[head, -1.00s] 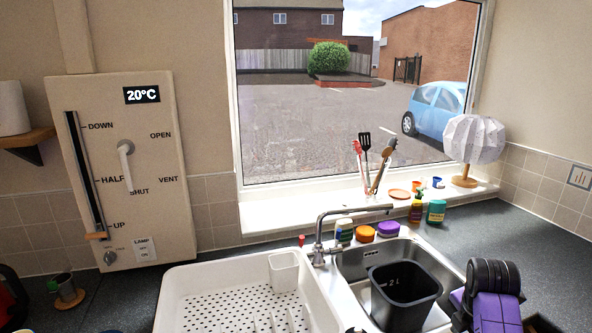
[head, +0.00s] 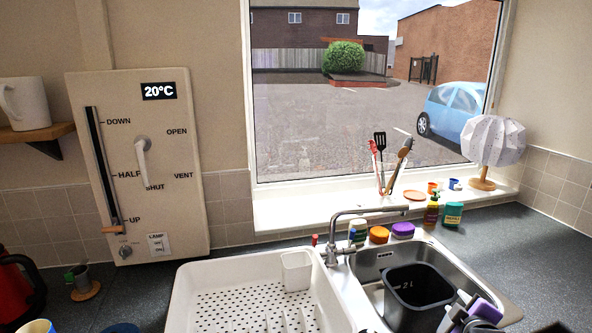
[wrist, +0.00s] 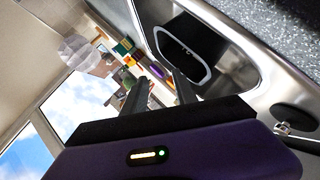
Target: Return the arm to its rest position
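My gripper (wrist: 160,78) shows in the wrist view as two dark fingers standing apart, with nothing held between them. It is open and tilted, facing toward the sink and the window side. In the head view, purple and grey parts of my arm (head: 484,311) show at the lower right, in front of the black tub's right side. The rest of my arm is cut off by the bottom edge of the picture.
A black tub (head: 414,299) stands in the steel sink (head: 369,262), beside the tap (head: 334,236). A white draining rack (head: 190,290) is left of it. The right worktop (head: 545,255) is largely clear.

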